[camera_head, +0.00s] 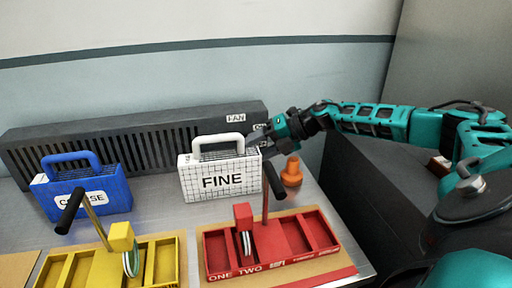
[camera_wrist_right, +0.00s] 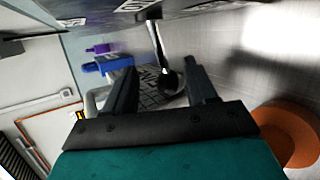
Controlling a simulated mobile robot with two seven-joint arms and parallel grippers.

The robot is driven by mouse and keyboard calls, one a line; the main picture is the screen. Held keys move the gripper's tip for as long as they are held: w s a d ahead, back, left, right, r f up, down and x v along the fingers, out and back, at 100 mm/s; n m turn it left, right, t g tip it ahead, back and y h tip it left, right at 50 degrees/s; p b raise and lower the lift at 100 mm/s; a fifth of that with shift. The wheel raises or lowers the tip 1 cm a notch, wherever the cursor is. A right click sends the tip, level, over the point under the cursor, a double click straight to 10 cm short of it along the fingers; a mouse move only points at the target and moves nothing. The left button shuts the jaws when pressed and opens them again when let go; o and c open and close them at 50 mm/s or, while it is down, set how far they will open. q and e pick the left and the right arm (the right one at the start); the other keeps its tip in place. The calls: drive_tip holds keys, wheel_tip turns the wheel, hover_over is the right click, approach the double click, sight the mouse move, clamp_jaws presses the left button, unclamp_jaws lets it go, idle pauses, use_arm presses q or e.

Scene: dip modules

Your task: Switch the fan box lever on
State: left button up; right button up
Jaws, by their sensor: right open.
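The fan box (camera_head: 90,142) is a long dark vented box at the back of the table, with a FAN label near its right end. My right gripper (camera_head: 258,138) is at that right end, above the white FINE case, and hides most of the label below FAN. In the right wrist view, the fan box lever (camera_wrist_right: 156,42) is a pale rod with a dark round knob. The knob appears between the spread, open fingers of my right gripper (camera_wrist_right: 160,82); I cannot tell whether it touches either finger. My left gripper is not in view.
The white gridded FINE case (camera_head: 222,198) stands just below my right gripper, with an orange knobbed piece (camera_head: 291,178) beside it. A blue case (camera_head: 112,197) stands left. Red (camera_head: 216,255) and yellow (camera_head: 167,265) trays with upright handles sit in front.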

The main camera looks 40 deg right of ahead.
clamp_jaws()
idle(0.6)
